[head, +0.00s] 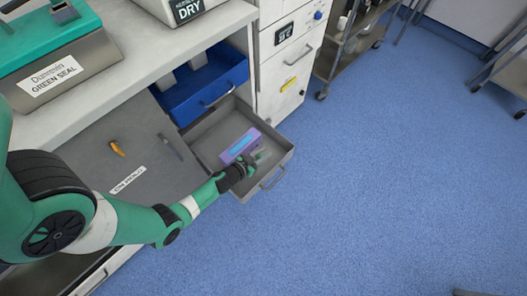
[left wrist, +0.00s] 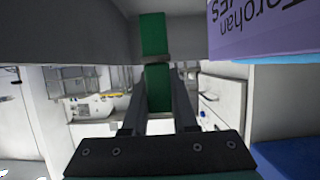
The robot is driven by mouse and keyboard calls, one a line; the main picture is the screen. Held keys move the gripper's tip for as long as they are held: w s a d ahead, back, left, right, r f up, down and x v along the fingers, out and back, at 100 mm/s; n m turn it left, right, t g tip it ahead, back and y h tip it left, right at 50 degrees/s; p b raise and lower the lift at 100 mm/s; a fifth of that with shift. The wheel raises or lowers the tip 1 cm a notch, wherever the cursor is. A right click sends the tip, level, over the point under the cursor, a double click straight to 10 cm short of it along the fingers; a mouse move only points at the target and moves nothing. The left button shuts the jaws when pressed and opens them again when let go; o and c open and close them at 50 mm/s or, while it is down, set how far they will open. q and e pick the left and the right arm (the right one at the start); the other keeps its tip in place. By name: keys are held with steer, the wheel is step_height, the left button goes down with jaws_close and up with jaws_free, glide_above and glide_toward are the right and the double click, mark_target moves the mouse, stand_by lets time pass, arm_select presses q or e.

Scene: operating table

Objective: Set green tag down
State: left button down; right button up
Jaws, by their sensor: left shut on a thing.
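My left gripper (head: 250,165) is over the open grey drawer (head: 205,145), low beside a purple box. It is shut on the green tag, whose green strip (left wrist: 158,88) shows between the two fingers in the left wrist view. A second green patch shows just beyond it, past a pale band; I cannot tell if it is the same piece. In the head view the tag is too small and too covered by the gripper to make out clearly. Whether the tag touches the drawer floor cannot be told. My right gripper is not in view.
The purple box (head: 240,145) lies in the grey drawer close to the gripper; it also shows in the left wrist view (left wrist: 262,28). An open blue drawer (head: 207,88) is above and behind.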

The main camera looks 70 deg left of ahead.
mark_target(259, 155)
arm_select(q)
steer(key=shift+f, duration=0.4)
steer(key=c, duration=0.7)
jaws_free()
steer(key=shift+r, duration=0.65)
steer(key=p+v, duration=0.2)
steer(key=v, duration=0.1)
steer(key=shift+a+r, duration=0.1)
steer(key=shift+r, duration=0.3)
steer(key=p+v, duration=0.4)
steer(key=v, duration=0.5)
steer(key=shift+f, duration=0.4)
